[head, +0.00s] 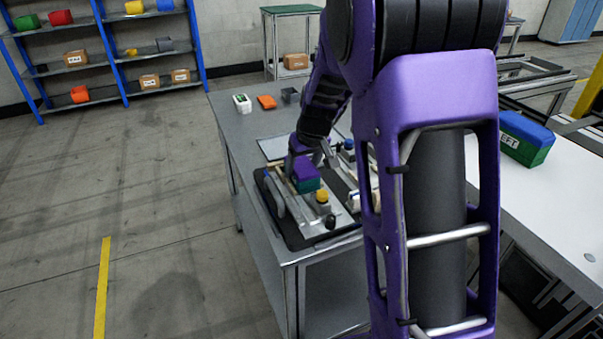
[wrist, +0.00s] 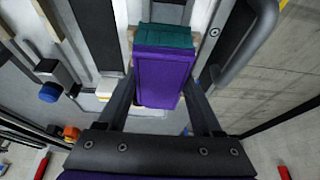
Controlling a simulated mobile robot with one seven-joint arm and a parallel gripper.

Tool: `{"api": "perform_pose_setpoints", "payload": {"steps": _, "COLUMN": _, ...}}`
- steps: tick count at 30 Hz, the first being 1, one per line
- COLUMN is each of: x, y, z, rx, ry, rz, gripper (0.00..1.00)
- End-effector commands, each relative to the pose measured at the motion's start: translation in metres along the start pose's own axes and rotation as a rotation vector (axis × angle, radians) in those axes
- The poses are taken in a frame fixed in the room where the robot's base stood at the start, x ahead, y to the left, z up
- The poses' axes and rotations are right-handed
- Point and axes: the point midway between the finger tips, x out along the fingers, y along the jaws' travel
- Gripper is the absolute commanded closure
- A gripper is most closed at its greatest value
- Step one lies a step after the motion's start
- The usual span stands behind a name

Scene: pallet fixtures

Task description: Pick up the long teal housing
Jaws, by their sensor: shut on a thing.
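A block with a purple upper part and a teal lower part, the housing (head: 308,185), is at the fixture on the grey workbench in the head view. In the wrist view the same housing (wrist: 160,75) fills the space between my fingers, its teal end farther away. My gripper (wrist: 160,88) is shut on it, one finger along each side. The housing appears low over the fixture plate (head: 335,216); I cannot tell whether it still touches it. In the head view my arm hides part of the fixture and most of the gripper.
The fixture on a dark mat has a grey handle bar (head: 274,196), a yellow knob (head: 322,196) and a blue knob (wrist: 50,92) close by. An orange piece (head: 266,102) and a white box (head: 242,104) lie at the bench's far end. A blue-green box (head: 525,140) stands on the right table.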

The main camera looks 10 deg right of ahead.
Motion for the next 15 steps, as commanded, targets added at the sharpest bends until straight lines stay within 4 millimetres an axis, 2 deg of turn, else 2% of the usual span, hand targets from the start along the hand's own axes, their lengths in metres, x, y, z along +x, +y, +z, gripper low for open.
{"api": "perform_pose_setpoints", "payload": {"steps": 6, "x": -0.012, "y": 0.000, "z": -0.006, "rx": -0.002, "ry": 0.003, "rz": 0.001, "gripper": 0.95}}
{"api": "perform_pose_setpoints", "payload": {"steps": 15, "x": -0.070, "y": 0.000, "z": -0.030, "rx": -0.001, "ry": 0.005, "rz": 0.001, "gripper": 0.95}}
